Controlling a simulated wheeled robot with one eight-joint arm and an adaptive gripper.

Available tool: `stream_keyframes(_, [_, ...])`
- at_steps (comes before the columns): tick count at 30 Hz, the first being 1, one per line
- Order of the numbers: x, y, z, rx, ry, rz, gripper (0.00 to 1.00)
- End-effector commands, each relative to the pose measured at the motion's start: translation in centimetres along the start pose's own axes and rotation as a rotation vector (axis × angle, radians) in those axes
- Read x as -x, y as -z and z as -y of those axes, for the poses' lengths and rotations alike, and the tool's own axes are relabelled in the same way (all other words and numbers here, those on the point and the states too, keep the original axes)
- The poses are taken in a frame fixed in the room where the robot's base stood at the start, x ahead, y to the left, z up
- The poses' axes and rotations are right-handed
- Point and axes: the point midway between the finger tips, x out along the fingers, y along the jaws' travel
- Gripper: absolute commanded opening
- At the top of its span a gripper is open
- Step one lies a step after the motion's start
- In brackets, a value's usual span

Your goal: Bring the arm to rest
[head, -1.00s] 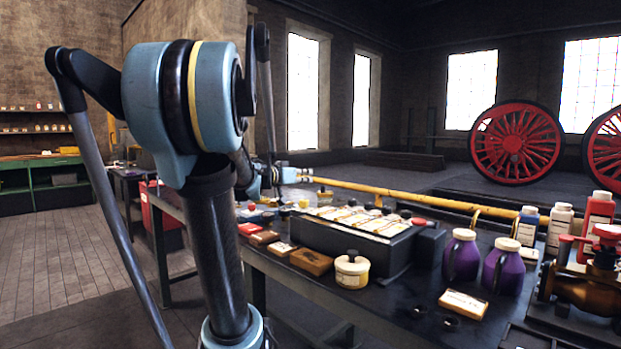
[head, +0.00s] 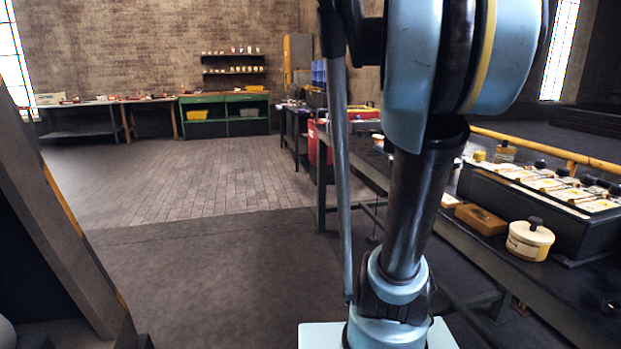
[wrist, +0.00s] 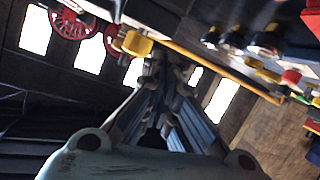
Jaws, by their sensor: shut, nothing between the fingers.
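My gripper (wrist: 165,65) shows in the wrist view, its fingers drawn together with nothing between them. It is hidden in the head view, where my blue and black arm stands upright right of centre. The wrist view is tilted and partly blurred. A yellow object (wrist: 137,43) appears just left of the fingertips in that picture; I cannot tell how far it is from them.
A dark bench runs along the right, with a black box of compartments (head: 528,203), a cream pot (head: 530,240) and a wooden block (head: 481,218). A green workbench (head: 226,117) stands at the back. The floor (head: 200,230) at centre left is clear. A slanted beam (head: 60,215) is at far left.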

Motion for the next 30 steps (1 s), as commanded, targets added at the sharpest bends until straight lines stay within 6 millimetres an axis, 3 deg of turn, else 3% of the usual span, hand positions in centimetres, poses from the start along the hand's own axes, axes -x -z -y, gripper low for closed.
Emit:
stream_keyframes(9, [7.5, -10.5, 6.6, 0.24, 0.375, 0.282, 0.0])
stream_keyframes(15, [13.5, -15.7, 9.8, 0.376, 0.64, 0.382, 0.0])
stream_keyframes(24, [19.9, -19.6, 12.1, 0.489, 0.908, 0.427, 0.0])
stream_keyframes(30, [23.0, -21.8, 12.4, 0.543, 1.03, 0.448, 0.0])
